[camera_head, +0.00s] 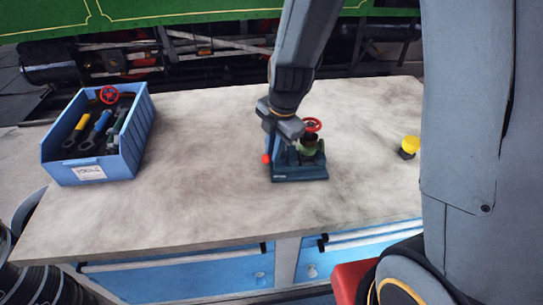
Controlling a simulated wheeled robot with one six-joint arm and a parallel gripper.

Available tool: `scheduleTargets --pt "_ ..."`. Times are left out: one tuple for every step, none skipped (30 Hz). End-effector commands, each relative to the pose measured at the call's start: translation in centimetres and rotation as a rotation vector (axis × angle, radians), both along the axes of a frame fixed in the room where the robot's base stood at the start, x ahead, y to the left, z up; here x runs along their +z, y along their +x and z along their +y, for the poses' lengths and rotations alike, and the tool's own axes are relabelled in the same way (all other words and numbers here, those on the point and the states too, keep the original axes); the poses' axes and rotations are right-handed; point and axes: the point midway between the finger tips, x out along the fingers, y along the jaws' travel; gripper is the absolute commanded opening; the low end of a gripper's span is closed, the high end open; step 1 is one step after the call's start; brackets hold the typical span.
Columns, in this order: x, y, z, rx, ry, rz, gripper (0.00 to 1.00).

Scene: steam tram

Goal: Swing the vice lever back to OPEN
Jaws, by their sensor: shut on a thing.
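The vice (300,175) is a dark blue-green block standing on the workbench, right of its middle. A green valve body (309,147) with a red handwheel (312,125) sits upright in it. The red knob of the vice lever (266,159) shows at the vice's left side. My gripper (269,143) reaches down from above at the vice's left and is shut on the lever, just above the red knob. The fingers and the lever's shaft are small and mostly hidden by my wrist.
A blue tool bin (60,165) with wrenches and another red handwheel (109,94) stands on the workbench (200,200) at left. A yellow-topped dark part (410,146) stands at right. The bench between bin and vice is clear. A green steam tram (180,12) stands behind.

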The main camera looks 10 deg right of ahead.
Motion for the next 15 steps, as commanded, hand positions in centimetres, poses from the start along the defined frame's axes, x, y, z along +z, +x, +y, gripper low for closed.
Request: scheduleTargets --pt "-0.31 0.31 0.04 0.026 0.002 -0.007 0.0" --pt "-0.32 0.27 0.01 0.041 0.002 -0.007 0.0" --pt "-0.27 0.23 -0.02 0.062 0.002 -0.007 0.0" --pt "-0.27 0.17 -0.05 0.077 0.001 -0.006 0.0" --pt "-0.25 0.14 -0.08 0.091 0.002 -0.007 0.0" --pt "-0.21 0.08 -0.12 0.109 0.001 -0.006 0.0" --pt "-0.22 0.02 -0.14 0.121 0.001 -0.005 0.0" --pt "-0.18 -0.02 -0.17 0.133 0.001 -0.006 0.0" --pt "-0.15 -0.07 -0.21 0.147 0.001 -0.005 0.0" --pt "-0.15 -0.12 -0.23 0.157 0.001 -0.004 0.0" --pt "-0.14 -0.15 -0.26 0.167 0.001 -0.004 0.0" --pt "-0.1 -0.18 -0.29 0.177 0.001 -0.004 0.0" --pt "-0.07 -0.21 -0.31 0.184 0.001 -0.004 0.0" --pt "-0.05 -0.25 -0.33 0.192 0.002 -0.004 0.0" --pt "-0.04 -0.3 -0.36 0.2 0.001 -0.003 0.0"
